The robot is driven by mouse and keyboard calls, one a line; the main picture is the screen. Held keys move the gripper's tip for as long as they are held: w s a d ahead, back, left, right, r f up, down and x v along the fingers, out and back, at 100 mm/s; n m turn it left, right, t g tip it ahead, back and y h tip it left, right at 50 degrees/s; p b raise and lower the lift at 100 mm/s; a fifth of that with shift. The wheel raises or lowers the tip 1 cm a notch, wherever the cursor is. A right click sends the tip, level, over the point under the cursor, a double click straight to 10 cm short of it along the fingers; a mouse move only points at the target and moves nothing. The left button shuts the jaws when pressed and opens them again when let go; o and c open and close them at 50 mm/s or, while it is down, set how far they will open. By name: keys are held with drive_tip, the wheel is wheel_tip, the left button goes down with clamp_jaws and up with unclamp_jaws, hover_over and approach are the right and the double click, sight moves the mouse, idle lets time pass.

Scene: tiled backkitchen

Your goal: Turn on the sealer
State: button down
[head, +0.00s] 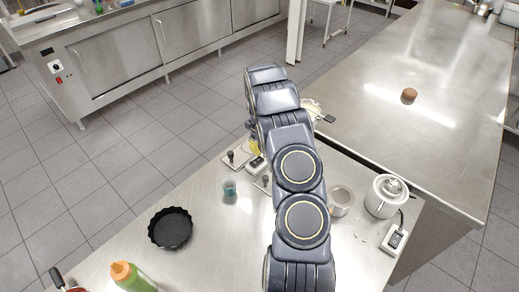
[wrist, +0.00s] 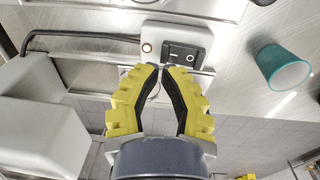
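A light switch box (wrist: 178,46) with a black rocker switch (wrist: 182,52) and a small round reddish lamp shows in the wrist view. A dark cable runs from it to the left, toward a large pale appliance body (wrist: 40,125); I cannot tell whether this is the sealer. In the head view the small switch box (head: 257,165) sits on the steel table, left of my arm. My gripper (wrist: 160,72) has yellow fingers with dark pads; their tips are together, just below the box in the picture, with nothing between them. In the head view my arm mostly hides it.
A teal cup (wrist: 283,66) stands near the box, and also shows in the head view (head: 229,188). A black fluted pan (head: 171,228) and a green bottle (head: 133,277) are at the left. A white pot-like appliance (head: 386,197) with another switch box (head: 395,239) stands right.

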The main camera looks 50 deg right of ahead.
wheel_tip(320, 180, up, 14)
drive_tip(key=d, duration=0.2)
drive_tip(key=shift+f, duration=0.25)
idle(0.4)
drive_tip(key=s+a+r, duration=0.2)
drive_tip(key=a+r, duration=0.2)
drive_tip(key=a, duration=0.4)
drive_tip(key=s+a+r, duration=0.2)
drive_tip(key=a+r, duration=0.2)
drive_tip(key=a, duration=0.5)
drive_tip(key=s+a+r, duration=0.2)
drive_tip(key=a+r, duration=0.2)
drive_tip(key=a, duration=0.4)
drive_tip(key=s+a+g, duration=0.1)
drive_tip(key=s+a, duration=0.6)
drive_tip(key=s, duration=0.2)
drive_tip(key=s+a, duration=0.7)
drive_tip(key=s, duration=0.3)
drive_tip(key=shift+s+g+y, duration=0.15)
drive_tip(key=shift+g+y, duration=0.15)
drive_tip(key=shift+g, duration=0.1)
